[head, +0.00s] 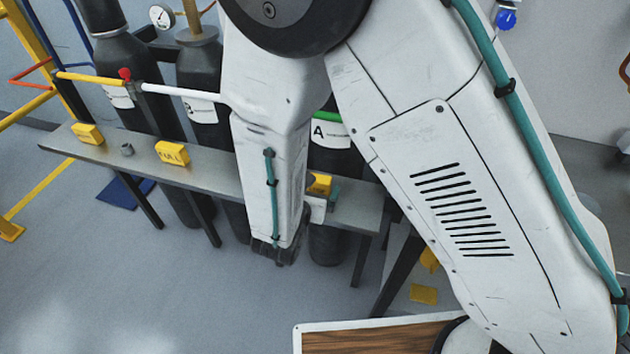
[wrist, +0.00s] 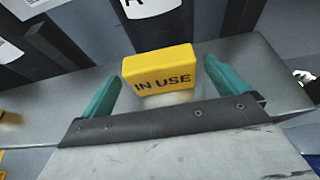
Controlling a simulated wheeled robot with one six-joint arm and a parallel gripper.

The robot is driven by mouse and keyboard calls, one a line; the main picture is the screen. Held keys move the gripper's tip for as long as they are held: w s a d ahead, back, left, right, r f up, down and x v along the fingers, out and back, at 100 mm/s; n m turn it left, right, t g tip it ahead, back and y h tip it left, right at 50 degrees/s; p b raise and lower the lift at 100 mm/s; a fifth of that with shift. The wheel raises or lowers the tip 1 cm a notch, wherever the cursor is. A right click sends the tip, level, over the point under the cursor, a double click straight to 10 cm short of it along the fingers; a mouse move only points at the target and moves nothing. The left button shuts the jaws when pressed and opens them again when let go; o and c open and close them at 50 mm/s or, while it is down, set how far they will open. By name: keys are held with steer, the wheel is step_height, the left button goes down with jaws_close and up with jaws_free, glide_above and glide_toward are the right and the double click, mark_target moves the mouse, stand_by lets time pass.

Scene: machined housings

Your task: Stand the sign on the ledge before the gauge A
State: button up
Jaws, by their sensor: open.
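A yellow sign reading IN USE (wrist: 160,72) stands upright on the grey ledge (wrist: 265,85) in the wrist view. Behind it is a dark cylinder whose white label is cut off at the top. In the head view the sign (head: 320,182) shows partly beside my arm, below the white label A (head: 329,132) on a dark cylinder. My gripper (wrist: 163,74) is open, with one teal finger on each side of the sign and slight gaps visible. In the head view my gripper (head: 324,190) is largely hidden by my arm. No dial above label A is visible.
Two more yellow signs, one at the far left (head: 87,134) and one reading FULL (head: 172,153), stand on the ledge (head: 222,176) with a small grey cylinder (head: 127,149) between them. A round gauge (head: 161,16) is behind. A wooden-topped surface (head: 370,340) is in front.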

steer(key=v, duration=0.7)
steer(key=s+d+r+m+g+h, duration=0.1)
steer(key=d+r+m+g+h, duration=0.3)
steer(key=d+r+m, duration=0.55)
steer(key=s+d+r+m+g+h, duration=0.1)
steer(key=d+r+m+g, duration=0.5)
steer(key=d, duration=0.6)
steer(key=s+d+r+m+y, duration=0.2)
steer(key=s+r+m+y, duration=0.2)
steer(key=s+m, duration=0.3)
steer(key=s+d+r+m+g+y, duration=0.1)
steer(key=s+d+r+m+y, duration=0.2)
steer(key=s+r+m+y, duration=0.2)
steer(key=s+m, duration=0.3)
steer(key=m, duration=0.1)
steer(key=shift+r+y, duration=0.3)
steer(key=shift+r, duration=0.1)
steer(key=shift+d+m, duration=0.1)
steer(key=shift+m, duration=0.15)
